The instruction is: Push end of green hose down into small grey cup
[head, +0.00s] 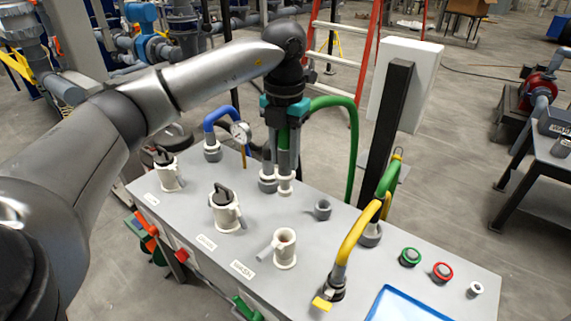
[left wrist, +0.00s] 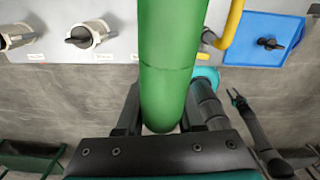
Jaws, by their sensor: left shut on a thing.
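My left gripper (head: 283,140) is shut on the green hose (head: 335,101), above the back part of the grey panel. The hose loops from the gripper to the right and down behind the panel. In the left wrist view the green hose (left wrist: 168,65) fills the space between the fingers of my left gripper (left wrist: 160,115). Below the gripper, grey upright pieces meet pale rings on the panel; I cannot tell where the hose end stops. A small grey cup (head: 322,209) stands open and empty right of these. My right gripper (left wrist: 235,96) shows small, apart from the hose, with its fingers spread.
A yellow hose (head: 353,232) bends over the panel (head: 290,222) at the right, near a black post (head: 386,135). A blue hose (head: 215,115) and a gauge (head: 240,131) stand at the left. Pale valves (head: 226,213) line the front. Green and red buttons (head: 442,271) sit at the right.

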